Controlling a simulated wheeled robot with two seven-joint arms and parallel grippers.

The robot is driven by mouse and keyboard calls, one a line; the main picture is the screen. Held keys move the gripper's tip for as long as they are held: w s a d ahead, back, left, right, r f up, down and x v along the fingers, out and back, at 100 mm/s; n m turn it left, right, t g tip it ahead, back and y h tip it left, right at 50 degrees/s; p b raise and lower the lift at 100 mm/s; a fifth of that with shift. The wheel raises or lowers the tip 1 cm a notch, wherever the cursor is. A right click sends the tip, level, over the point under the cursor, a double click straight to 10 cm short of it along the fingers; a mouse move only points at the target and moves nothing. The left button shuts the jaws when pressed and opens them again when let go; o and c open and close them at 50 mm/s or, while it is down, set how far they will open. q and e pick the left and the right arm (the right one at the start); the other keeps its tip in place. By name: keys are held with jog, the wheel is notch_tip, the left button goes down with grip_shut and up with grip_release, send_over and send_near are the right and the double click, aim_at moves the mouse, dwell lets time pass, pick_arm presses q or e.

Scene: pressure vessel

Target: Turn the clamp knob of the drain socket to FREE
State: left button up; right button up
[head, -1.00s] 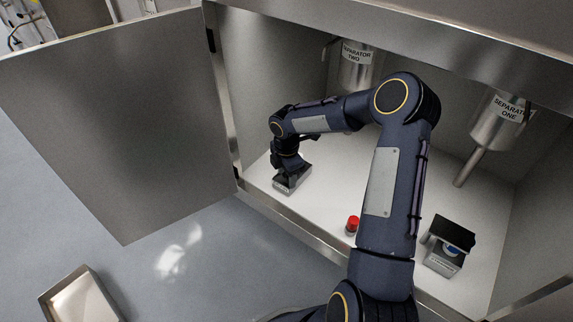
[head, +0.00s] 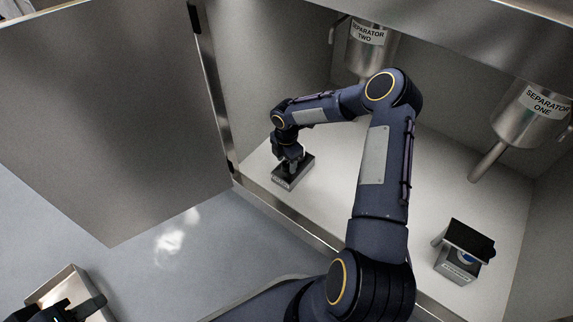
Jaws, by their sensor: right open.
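A small grey metal block (head: 283,183) sits at the left of the white cabinet floor. My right gripper (head: 292,166) is open and points down onto its top. The fingers and wrist cover most of that top, so no knob or FREE mark can be made out, and I cannot tell whether the fingers touch it. A second metal block (head: 459,270), with a black raised plate and a blue spot, stands at the right. I cannot read which block is the drain socket. My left gripper (head: 78,309) shows partly at the bottom left corner, cut by the picture edge.
Vessels labelled SEPARATOR TWO (head: 368,50) and SEPARATOR ONE (head: 528,112) hang at the back, the latter with a slanting pipe. The open cabinet door (head: 110,120) stands at left. A tray (head: 62,283) lies under my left gripper. The middle floor is partly behind my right arm.

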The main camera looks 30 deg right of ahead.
jog(key=shift+f, duration=0.55)
jog(key=shift+c, duration=0.3)
jog(key=c, duration=0.9)
